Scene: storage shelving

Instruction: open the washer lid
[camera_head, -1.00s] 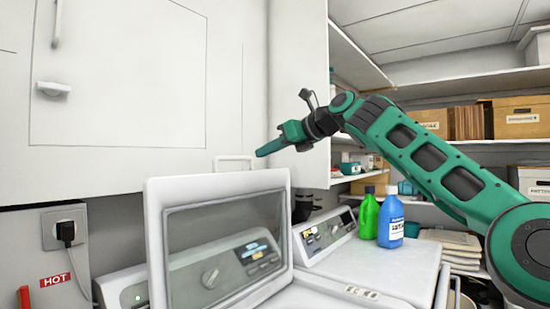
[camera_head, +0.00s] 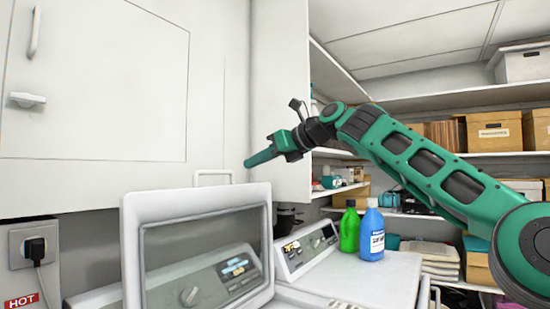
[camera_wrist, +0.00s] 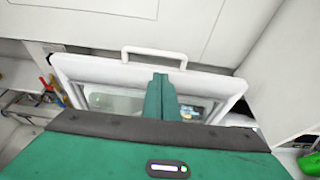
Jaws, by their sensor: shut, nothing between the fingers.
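The washer lid (camera_head: 132,250) is a white frame with a glass pane, standing raised and nearly upright in front of the control panel (camera_head: 212,282). It also shows in the wrist view (camera_wrist: 85,72), below my wrist camera. A white handle (camera_head: 213,173) sticks up from its top edge, and it shows in the wrist view too (camera_wrist: 155,52). My green gripper (camera_head: 247,163) is shut and empty. It is just right of the handle and a little above it in the head view, apart from it as far as I can tell. The washer tub is out of view.
A second white machine (camera_head: 350,278) stands to the right, with a green bottle (camera_head: 349,231) and a blue bottle (camera_head: 371,236) on top. White cupboards (camera_head: 95,80) hang behind the lid. Shelves with boxes (camera_head: 494,131) fill the back right. An outlet with a plug (camera_head: 35,247) is at left.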

